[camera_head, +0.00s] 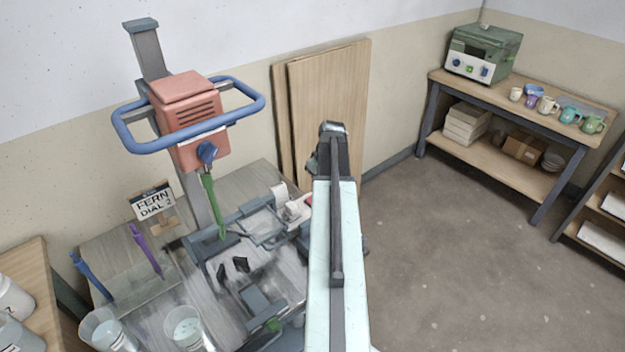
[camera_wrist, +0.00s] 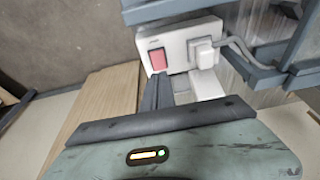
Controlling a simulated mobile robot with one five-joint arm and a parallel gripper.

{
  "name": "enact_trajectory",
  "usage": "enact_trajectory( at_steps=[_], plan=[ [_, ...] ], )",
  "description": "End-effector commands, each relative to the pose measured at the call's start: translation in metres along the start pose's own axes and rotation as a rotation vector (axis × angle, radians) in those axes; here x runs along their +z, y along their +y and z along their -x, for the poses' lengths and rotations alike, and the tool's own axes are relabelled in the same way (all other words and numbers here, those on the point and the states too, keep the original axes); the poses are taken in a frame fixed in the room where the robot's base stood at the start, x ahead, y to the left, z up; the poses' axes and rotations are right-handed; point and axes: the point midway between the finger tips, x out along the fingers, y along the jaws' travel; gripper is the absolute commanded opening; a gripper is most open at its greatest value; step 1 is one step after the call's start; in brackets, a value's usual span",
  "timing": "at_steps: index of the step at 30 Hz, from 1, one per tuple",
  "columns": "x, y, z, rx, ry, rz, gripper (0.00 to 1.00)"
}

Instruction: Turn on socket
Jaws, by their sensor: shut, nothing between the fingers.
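The socket (camera_wrist: 181,42) is a white box in the upper middle of the wrist view, with a red rocker switch (camera_wrist: 158,59) on its left part. A white plug (camera_wrist: 205,53) with a grey cable sits in its right part. In the head view the socket (camera_head: 297,208) shows partly, just left of my arm. My gripper (camera_wrist: 160,80) is shut and empty, its dark fingertips just below the red switch in the picture. I cannot tell whether they touch the socket. My gripper is hidden behind my arm in the head view.
A mixer with a red motor head (camera_head: 185,115) and blue handle stands over the bench (camera_head: 110,255) at left. A sign reads "FERN DIAL 2" (camera_head: 153,202). Wooden boards (camera_head: 330,100) lean on the wall. A shelf table (camera_head: 520,110) is at right; the floor between is clear.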

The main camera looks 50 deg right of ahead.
Motion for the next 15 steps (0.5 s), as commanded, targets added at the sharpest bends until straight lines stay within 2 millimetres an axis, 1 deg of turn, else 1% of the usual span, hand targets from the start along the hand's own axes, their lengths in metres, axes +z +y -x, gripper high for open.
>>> enact_trajectory(
  at_steps=[1,4,7,15],
  plan=[
    [-0.001,-0.001,0.024,0.000,0.000,-0.001,0.00],
    [0.002,0.000,0.039,0.000,0.000,0.000,0.00],
    [0.003,-0.001,0.045,0.000,0.000,0.001,0.00],
    [0.004,-0.001,0.042,-0.001,0.000,0.002,0.00]
  ],
)
